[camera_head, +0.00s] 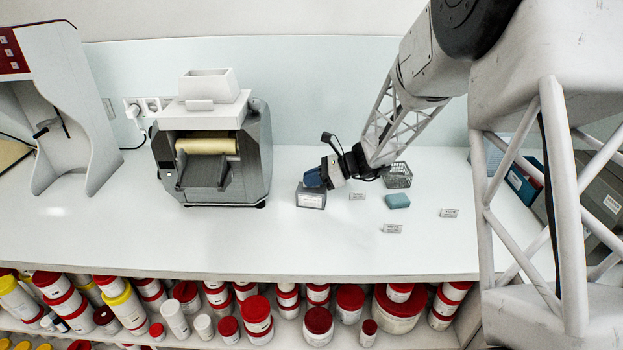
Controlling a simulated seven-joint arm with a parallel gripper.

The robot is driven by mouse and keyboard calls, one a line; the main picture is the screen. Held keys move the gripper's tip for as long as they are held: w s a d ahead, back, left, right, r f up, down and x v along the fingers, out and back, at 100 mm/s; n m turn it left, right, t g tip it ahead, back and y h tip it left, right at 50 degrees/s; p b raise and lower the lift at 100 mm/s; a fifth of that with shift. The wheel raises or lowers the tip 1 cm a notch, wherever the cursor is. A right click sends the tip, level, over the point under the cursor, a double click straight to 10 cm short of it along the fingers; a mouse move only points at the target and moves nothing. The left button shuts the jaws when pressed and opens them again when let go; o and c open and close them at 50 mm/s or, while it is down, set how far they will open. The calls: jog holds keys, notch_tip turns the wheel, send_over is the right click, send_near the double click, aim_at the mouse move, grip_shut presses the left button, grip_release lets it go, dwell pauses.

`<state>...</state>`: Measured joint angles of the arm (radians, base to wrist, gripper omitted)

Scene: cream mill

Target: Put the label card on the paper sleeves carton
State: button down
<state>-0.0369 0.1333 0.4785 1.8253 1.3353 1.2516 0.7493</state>
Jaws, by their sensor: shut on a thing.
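A small grey carton (311,200) with a white printed label on its front stands on the counter near the middle. The print is too small to read, so I cannot tell whether it is the paper sleeves carton. My gripper (313,182), with dark blue fingers, is right over the carton's top. It is shut on what seems to be the label card, which the fingers hide. I cannot tell whether the held thing touches the carton. Small white cards stand on the counter: one just right of the carton (357,196), one nearer the front (391,228), one farther right (449,213).
A grey machine with a yellow roller (213,150) stands left. Blue and grey boxes (603,200) are at far right. The front counter strip is clear; several tubs fill the shelf below.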

jog(key=shift+f, duration=0.15)
jog(key=c, duration=1.3)
grip_release()
jog(key=shift+o, duration=0.2)
jog(key=shift+d+r, duration=0.1)
jog(key=shift+r, duration=0.1)
jog(key=v, duration=1.1)
jog(key=shift+d, duration=0.4)
jog(key=shift+r, duration=0.1)
